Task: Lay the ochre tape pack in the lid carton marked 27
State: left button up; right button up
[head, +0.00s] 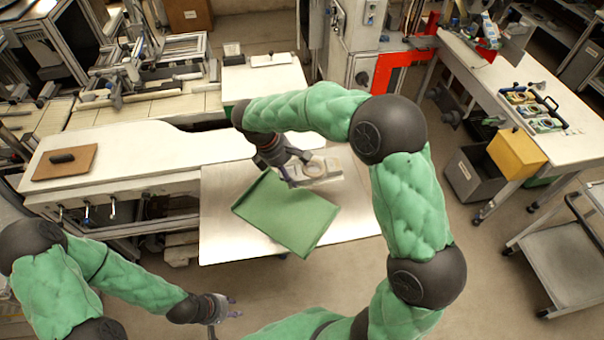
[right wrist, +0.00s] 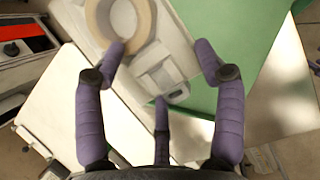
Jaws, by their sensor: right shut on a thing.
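A pale pack with a tan-ochre tape ring (head: 318,168) is at my right gripper (head: 292,178), over the far side of the green carton (head: 290,218). In the right wrist view the same pack (right wrist: 165,50) lies between the purple fingers of my right gripper (right wrist: 160,60), which is shut on it; its ring is cut off by the top edge. The green carton (right wrist: 240,50) shows beyond it. I cannot tell whether the pack touches the carton, and no number 27 is readable. My left gripper (head: 225,318) is low at the front, open and empty.
The green carton lies on a white table (head: 350,225). A long white bench (head: 130,150) with a brown board (head: 65,162) is at left. A right-hand table (head: 500,75) holds a rack of similar packs (head: 533,110). Beside it are a yellow box (head: 517,153) and grey bin (head: 470,175).

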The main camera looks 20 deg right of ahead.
jog(key=w+d+f, duration=0.1)
jog(key=d+f, duration=0.1)
jog(key=w+d+f, duration=0.1)
jog(key=d+f, duration=0.1)
jog(key=w+d+f+b, duration=0.1)
jog(key=w+d+f, duration=0.1)
jog(key=shift+w+d+f, duration=0.1)
jog(key=shift+d+f, duration=0.15)
jog(key=shift+d, duration=0.15)
jog(key=shift+w+d+f, duration=0.25)
jog(key=shift+d+f, duration=0.2)
jog(key=shift+f, duration=0.1)
notch_tip(320, 180, down, 3)
jog(key=shift+w+d+f+b, duration=0.1)
jog(key=shift+f+b, duration=0.1)
jog(key=shift+b, duration=0.1)
jog(key=o, duration=1.3)
jog(key=shift+f, duration=0.1)
